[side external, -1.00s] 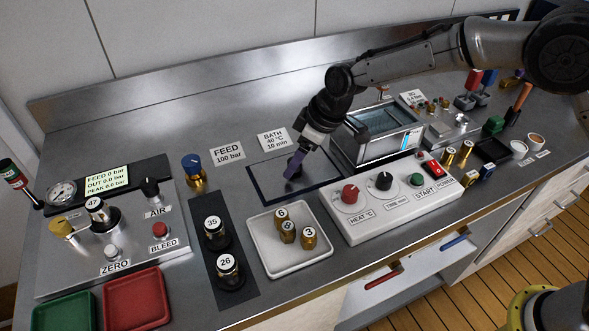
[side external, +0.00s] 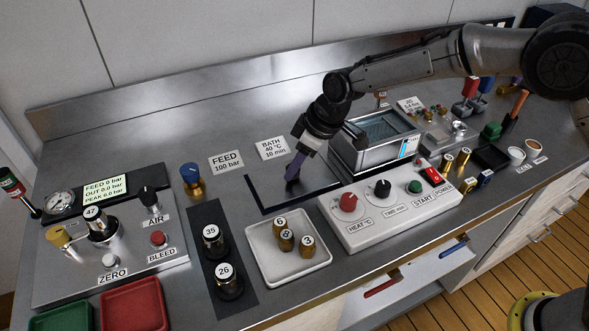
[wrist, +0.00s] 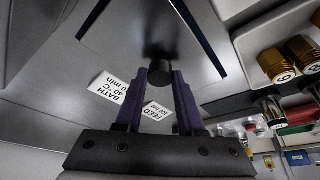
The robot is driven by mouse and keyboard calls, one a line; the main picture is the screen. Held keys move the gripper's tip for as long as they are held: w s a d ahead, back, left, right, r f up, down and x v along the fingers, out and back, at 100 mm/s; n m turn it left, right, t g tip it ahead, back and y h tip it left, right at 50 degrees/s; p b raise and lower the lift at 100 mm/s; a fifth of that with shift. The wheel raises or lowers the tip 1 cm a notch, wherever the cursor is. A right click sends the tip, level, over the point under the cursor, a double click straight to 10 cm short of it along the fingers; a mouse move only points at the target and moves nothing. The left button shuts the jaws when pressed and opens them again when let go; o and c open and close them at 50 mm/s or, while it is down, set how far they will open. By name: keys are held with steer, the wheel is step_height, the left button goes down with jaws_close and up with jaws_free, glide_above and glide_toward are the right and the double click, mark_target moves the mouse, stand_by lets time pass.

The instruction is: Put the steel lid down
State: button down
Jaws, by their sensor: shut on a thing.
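The steel lid (side external: 315,178) is a flat grey plate with a black knob. It lies level over a dark-edged rectangle (side external: 263,204) on the bench, left of the open water bath (side external: 378,137). Dark edging shows along its left and front sides. My gripper (side external: 292,180) points down with purple fingers shut on the knob. In the wrist view the knob (wrist: 160,72) sits between the fingertips (wrist: 160,80). I cannot tell whether the lid touches the bench or is slightly above it.
A white tray (side external: 263,256) with several brass weights stands in front of the lid. The HEAT control box (side external: 360,232) is at front right. The FEED card (side external: 226,162) and BATH card (side external: 271,148) lie behind. Bare bench is at back left.

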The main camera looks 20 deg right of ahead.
step_height(320, 180, up, 9)
steer(key=s+d+r, duration=0.7)
steer(key=d+r, duration=0.1)
steer(key=d, duration=0.3)
steer(key=s+d+r, duration=0.8)
steer(key=d, duration=0.3)
steer(key=w+a+f, duration=0.2)
steer(key=w+f, duration=1.1)
steer(key=shift+w, duration=0.4)
steer(key=shift+f, duration=0.7)
steer(key=c, duration=0.5)
jaws_free()
